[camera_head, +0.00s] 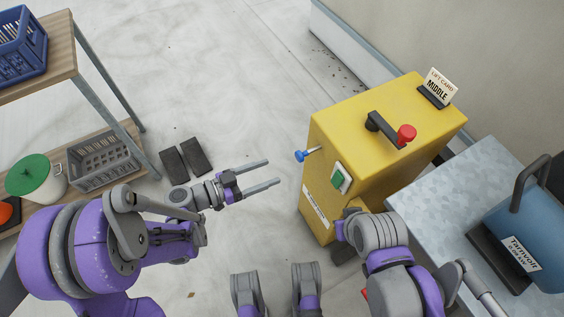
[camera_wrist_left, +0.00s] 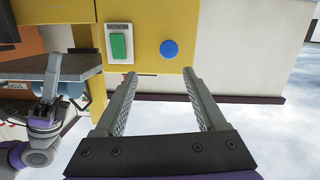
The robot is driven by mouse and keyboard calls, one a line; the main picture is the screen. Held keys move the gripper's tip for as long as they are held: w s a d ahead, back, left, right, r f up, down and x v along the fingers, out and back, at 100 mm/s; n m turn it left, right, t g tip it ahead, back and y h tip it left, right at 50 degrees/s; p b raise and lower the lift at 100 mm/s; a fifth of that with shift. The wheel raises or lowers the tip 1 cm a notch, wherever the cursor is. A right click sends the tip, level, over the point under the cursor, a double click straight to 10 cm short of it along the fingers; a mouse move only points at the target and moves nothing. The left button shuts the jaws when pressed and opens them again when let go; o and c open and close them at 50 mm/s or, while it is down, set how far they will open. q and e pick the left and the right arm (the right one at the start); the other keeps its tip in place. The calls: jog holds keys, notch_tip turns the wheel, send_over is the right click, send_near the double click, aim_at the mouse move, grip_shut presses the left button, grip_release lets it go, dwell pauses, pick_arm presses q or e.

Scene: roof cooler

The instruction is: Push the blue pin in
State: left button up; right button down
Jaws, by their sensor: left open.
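The blue pin (camera_head: 300,156) sticks out of the near left side of the yellow box (camera_head: 365,125). In the left wrist view its round blue head (camera_wrist_left: 169,49) faces me, right of the green button (camera_wrist_left: 118,46). A short silver shaft shows between head and box in the head view. My left gripper (camera_head: 273,172) is open and empty, left of the pin and apart from it. In the left wrist view the pin head lies just beyond the gap between the fingertips (camera_wrist_left: 160,73). My right arm (camera_head: 375,230) is bent beside the box's lower front; its fingers are not clear.
A grey metal table (camera_head: 465,190) with a blue weight (camera_head: 535,235) stands at right. A shelf (camera_head: 80,50) with crates stands at left. Floor between shelf and box is mostly clear.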

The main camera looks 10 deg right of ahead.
aim_at(297, 157)
pick_arm(q)
jog(key=shift+m+t+h, duration=0.4)
jog(key=shift+m+h, duration=0.2)
jog(key=shift+h, duration=0.2)
jog(key=x, duration=0.3)
jog(key=f+b+x, duration=0.1)
jog(key=x, duration=0.2)
jog(key=w+f+b+x, duration=0.1)
jog(key=x, duration=0.3)
jog(key=shift+w+a, duration=0.1)
jog(key=shift+w, duration=0.05)
pick_arm(e)
jog(key=x, duration=0.3)
jog(key=shift+s+a+f, duration=0.15)
jog(key=shift+a+f, duration=0.1)
pick_arm(q)
grip_shut()
jog(key=shift+f, duration=0.1)
